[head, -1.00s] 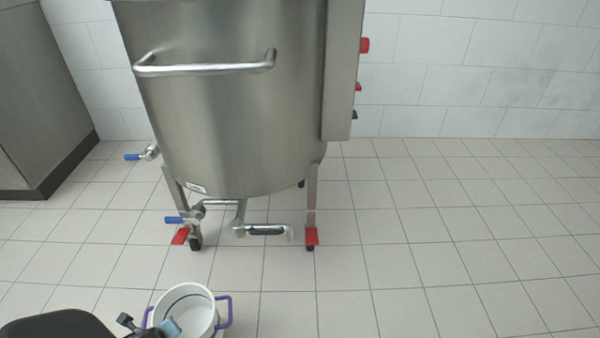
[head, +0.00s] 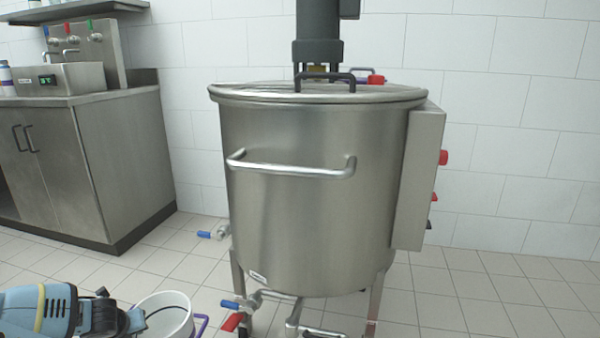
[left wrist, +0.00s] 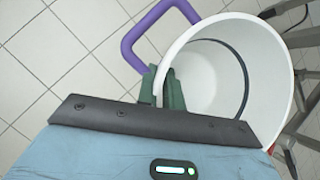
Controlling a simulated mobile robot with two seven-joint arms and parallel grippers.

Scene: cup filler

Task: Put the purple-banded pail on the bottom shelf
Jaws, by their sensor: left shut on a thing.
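The white pail (head: 168,312) with purple handles is at the lower edge of the head view, partly cut off, and seen from above. In the left wrist view the pail (left wrist: 215,68) looks empty, with a dark line inside and a purple handle (left wrist: 150,30) at its side. My left gripper (left wrist: 168,88) is shut on the pail's rim, near that handle. In the head view my left gripper (head: 132,320) is at the pail's left side. No purple band shows on the visible wall. I cannot identify the bottom shelf; my right gripper is out of view.
A large steel kettle (head: 310,190) on legs stands just right of the pail, with blue-handled valves (head: 232,304) low down. A steel cabinet (head: 120,160) with a filler on top is at the left, below a wall shelf (head: 75,12). Tiled floor is clear at right.

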